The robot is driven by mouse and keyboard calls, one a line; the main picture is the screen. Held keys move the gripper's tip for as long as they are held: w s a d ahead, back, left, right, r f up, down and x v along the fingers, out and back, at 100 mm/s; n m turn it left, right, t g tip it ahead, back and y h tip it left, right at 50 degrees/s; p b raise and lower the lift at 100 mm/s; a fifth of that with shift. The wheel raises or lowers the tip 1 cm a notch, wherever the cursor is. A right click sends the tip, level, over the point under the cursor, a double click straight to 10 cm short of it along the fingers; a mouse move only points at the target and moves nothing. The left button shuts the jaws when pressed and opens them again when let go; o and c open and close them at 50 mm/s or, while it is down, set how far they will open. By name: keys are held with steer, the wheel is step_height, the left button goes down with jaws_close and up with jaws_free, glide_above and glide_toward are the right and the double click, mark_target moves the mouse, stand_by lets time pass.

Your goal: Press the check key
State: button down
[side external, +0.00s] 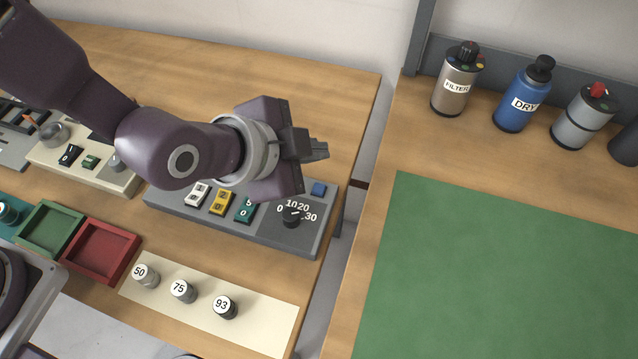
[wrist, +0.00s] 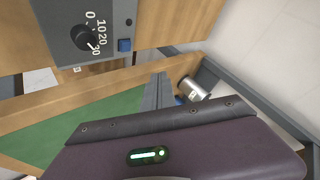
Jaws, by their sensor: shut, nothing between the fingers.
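A grey control panel (side external: 180,209) lies on the left wooden table. In front of this key is a black dial (side external: 291,217) marked 0, 10, 20, 30. White (side external: 197,194), yellow (side external: 222,202) and green (side external: 245,209) switches sit to the left. My gripper (side external: 318,150) is shut and empty, above and behind the panel, apart from the blue key. In the wrist view the blue key (wrist: 124,45) and dial (wrist: 85,38) are left of my fingers (wrist: 160,90).
A green tray (side external: 48,228), a red tray (side external: 101,249) and a pale strip (side external: 265,326) with weights marked 50, 75 and 93 lie in front of the panel. A gap separates this table from the right one, which holds a green mat (side external: 510,270) and several canisters (side external: 525,95).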

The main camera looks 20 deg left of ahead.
mark_target(314, 191)
steer(key=shift+f, duration=3.3)
steer(key=shift+f, duration=0.4)
steer(key=shift+f, duration=0.45)
steer(key=shift+r, duration=0.85)
step_height(314, 191, up, 5)
